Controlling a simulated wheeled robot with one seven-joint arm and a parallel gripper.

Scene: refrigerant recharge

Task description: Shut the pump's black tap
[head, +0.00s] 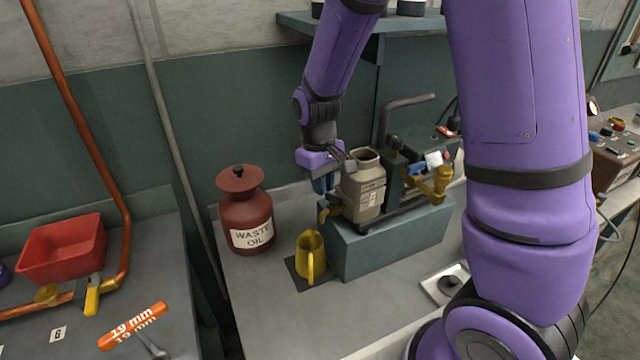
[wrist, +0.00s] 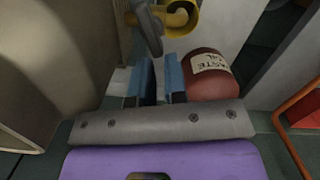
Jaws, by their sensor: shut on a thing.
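The pump (head: 362,190) is a beige-grey body with a label, on a blue-grey block. A brass outlet (head: 328,211) is at its left end; a brass outlet also shows at the top of the wrist view (wrist: 182,18). My gripper (head: 321,186) is at the pump's left end, pointing down, above the brass outlet. In the wrist view its blue fingers (wrist: 161,72) are close together around the black tap, whose dark grey lever (wrist: 150,30) reaches down to them. The fingers hide the gripped part. The tap is hidden in the head view.
A yellow mug (head: 310,257) stands on a dark mat below the outlet. A red-brown waste oil jar (head: 245,215) stands left of the pump, close to the fingers in the wrist view (wrist: 207,76). The bench front (head: 290,320) is clear. A red bin (head: 62,250) is far left.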

